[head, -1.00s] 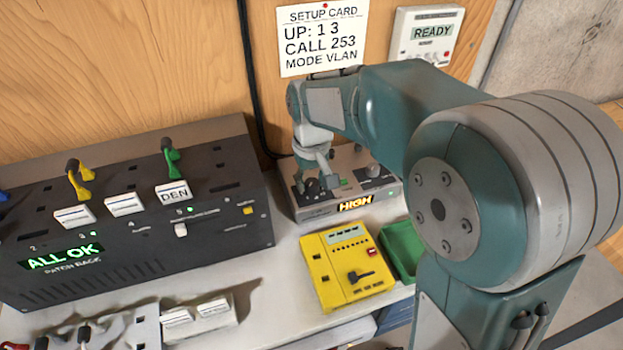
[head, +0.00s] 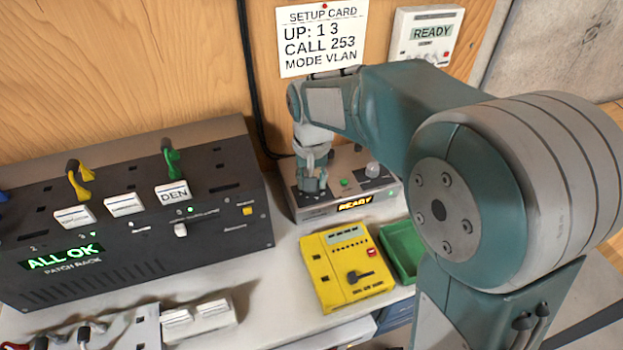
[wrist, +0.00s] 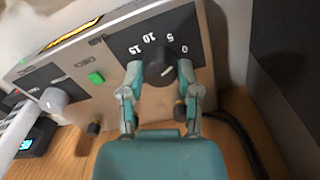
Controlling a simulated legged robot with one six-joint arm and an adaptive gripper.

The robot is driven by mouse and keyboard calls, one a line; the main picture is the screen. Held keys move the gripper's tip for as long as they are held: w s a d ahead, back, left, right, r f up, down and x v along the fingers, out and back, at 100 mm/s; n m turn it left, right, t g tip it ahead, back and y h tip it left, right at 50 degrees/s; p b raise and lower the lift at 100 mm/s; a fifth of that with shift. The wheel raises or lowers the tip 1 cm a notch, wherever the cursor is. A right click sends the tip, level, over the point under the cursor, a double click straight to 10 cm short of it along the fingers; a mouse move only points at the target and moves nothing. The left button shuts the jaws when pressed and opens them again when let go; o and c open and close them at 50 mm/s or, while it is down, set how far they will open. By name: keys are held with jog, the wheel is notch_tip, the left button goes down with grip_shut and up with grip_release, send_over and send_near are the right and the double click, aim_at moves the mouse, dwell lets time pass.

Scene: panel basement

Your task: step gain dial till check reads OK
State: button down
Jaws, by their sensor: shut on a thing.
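The grey tester box (head: 378,203) stands against the wall on the bench. Its amber display (head: 354,202) reads READY. The gain dial (wrist: 161,65) is a black knob on a dark plate marked 0, 5, 10 and 15. My gripper (wrist: 160,74) is shut on the dial, one finger on each side. In the head view, my gripper (head: 313,182) hides the dial. A green check button (wrist: 96,78) sits beside the dial, and a grey knob (wrist: 54,99) is farther along the panel. I cannot read the dial's exact setting.
A black patch rack (head: 120,225) showing ALL OK stands at left. A yellow box (head: 340,285) and a green tray (head: 403,250) lie in front of the tester. A setup card (head: 320,40) and a small READY unit (head: 428,34) hang on the wall.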

jog(key=shift+s+f+m, duration=0.15)
jog(key=shift+f+m, duration=0.05)
jog(key=shift+m, duration=1.3)
jog(key=shift+c, duration=1.5)
grip_release()
jog(key=shift+a, duration=0.1)
jog(key=shift+r, duration=0.1)
jog(key=shift+r, duration=0.2)
notch_tip(320, 180, up, 11)
jog(key=shift+r, duration=0.2)
